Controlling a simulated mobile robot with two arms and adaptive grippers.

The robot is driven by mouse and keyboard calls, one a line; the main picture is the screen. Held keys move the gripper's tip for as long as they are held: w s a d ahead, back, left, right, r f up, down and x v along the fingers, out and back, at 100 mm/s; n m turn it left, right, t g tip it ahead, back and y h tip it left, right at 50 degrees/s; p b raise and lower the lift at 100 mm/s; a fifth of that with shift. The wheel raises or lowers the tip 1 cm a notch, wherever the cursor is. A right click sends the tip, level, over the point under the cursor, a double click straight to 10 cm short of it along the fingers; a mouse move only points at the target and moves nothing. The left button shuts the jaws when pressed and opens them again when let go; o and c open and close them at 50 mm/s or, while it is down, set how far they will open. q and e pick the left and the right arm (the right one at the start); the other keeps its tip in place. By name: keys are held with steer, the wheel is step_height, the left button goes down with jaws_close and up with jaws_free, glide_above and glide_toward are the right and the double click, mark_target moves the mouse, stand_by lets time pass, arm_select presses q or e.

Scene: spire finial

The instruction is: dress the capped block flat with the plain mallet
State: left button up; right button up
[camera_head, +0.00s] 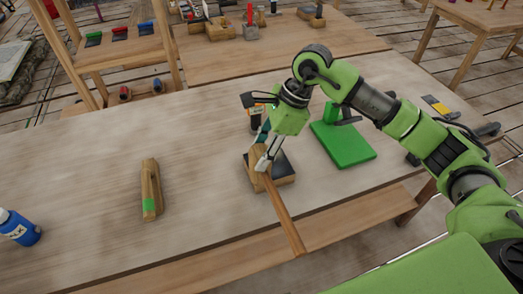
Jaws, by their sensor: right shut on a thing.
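My right gripper (264,163) is shut on a plain wooden mallet (283,212). The mallet's long handle slants down to the right toward the table's front edge, and its head end is partly hidden by the gripper. Directly below and behind it is a wooden block with a dark cap (284,168) on the table. The mallet overlaps the block in this view; I cannot tell whether they touch. A wooden tool with a green mark (150,190) lies apart on the left. My left gripper is not in view.
A green board (343,145) lies right of the block. A blue bottle (20,229) is at the far left. The worktable (205,170) is clear between the green-marked tool and the block.

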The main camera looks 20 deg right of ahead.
steer(key=shift+r, duration=0.15)
steer(key=shift+r+p, duration=0.95)
steer(key=shift+r, duration=1.1)
